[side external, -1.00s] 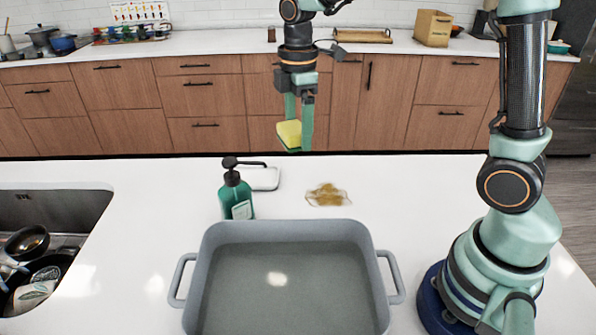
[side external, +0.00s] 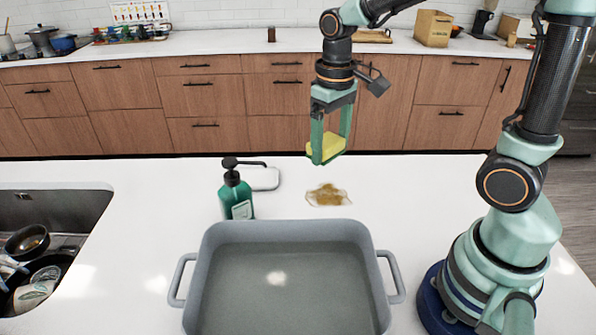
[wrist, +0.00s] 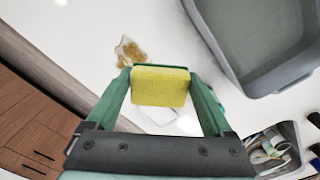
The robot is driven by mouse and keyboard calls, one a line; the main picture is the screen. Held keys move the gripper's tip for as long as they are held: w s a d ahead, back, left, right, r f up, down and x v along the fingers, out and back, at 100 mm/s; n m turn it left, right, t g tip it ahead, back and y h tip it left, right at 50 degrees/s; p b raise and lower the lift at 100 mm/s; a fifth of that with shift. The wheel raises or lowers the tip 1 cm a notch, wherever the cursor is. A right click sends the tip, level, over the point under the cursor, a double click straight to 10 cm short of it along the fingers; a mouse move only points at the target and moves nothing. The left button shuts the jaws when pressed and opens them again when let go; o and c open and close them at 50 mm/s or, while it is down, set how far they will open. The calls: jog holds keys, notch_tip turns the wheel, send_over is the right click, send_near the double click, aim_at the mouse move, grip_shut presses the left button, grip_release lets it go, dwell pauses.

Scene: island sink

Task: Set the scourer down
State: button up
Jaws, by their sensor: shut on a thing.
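The scourer (side external: 327,144) is a yellow sponge block with a green edge. My gripper (side external: 328,154) is shut on it and holds it in the air above the far edge of the white counter. In the wrist view the yellow face of the scourer (wrist: 160,87) fills the gap between my two green fingers (wrist: 160,90). A flat white dish (side external: 262,179) lies on the counter behind the soap bottle, below and left of my gripper. The wrist view shows it partly hidden behind the scourer.
A green soap pump bottle (side external: 236,193) stands beside the white dish. A brown stain or spill (side external: 328,195) lies on the counter. A large grey pan (side external: 285,229) fills the front. The sink (side external: 45,225) with dishes is at left. Free counter (side external: 425,190) lies right of the stain.

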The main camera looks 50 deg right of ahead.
jog(key=s+d+m, duration=0.3)
jog(key=d+m, duration=0.3)
jog(key=d, duration=0.2)
jog(key=r+m, duration=0.2)
jog(key=m, duration=1.9)
send_over(450, 210)
notch_tip(450, 210, down, 20)
jog(key=shift+r, duration=0.1)
jog(key=o, duration=1.2)
